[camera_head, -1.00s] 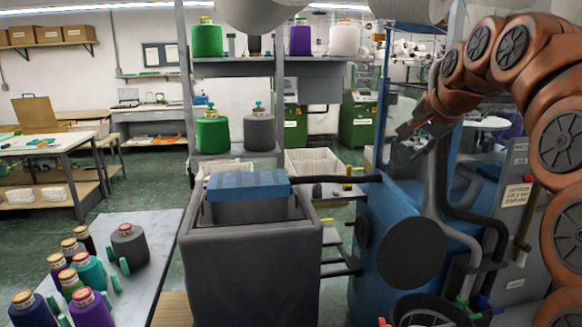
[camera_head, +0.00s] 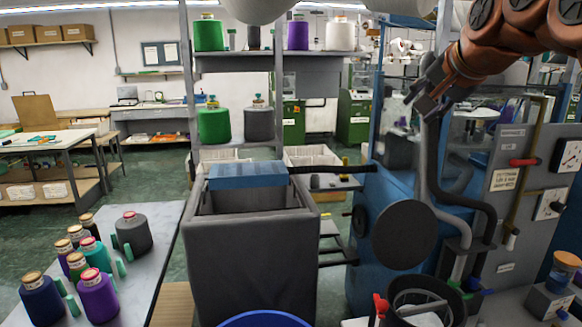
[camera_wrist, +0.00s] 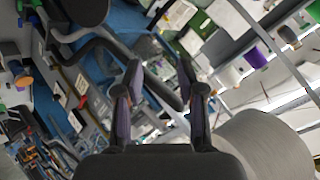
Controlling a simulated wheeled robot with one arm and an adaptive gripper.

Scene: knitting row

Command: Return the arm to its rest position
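My orange-brown arm reaches in from the upper right of the head view. My gripper (camera_head: 425,98) hangs in the air in front of the blue machine (camera_head: 362,255), above its dark round disc (camera_head: 404,235). In the wrist view my gripper (camera_wrist: 158,82) shows two dark fingers standing apart with nothing between them. The wrist view is tilted and shows the blue machine and hoses past the fingers.
A grey bin with a blue block (camera_head: 248,176) stands in the centre. Several yarn cones stand on the left table (camera_head: 150,262) and on the shelf rack (camera_head: 240,65). A panel with gauges (camera_head: 535,165) is at right.

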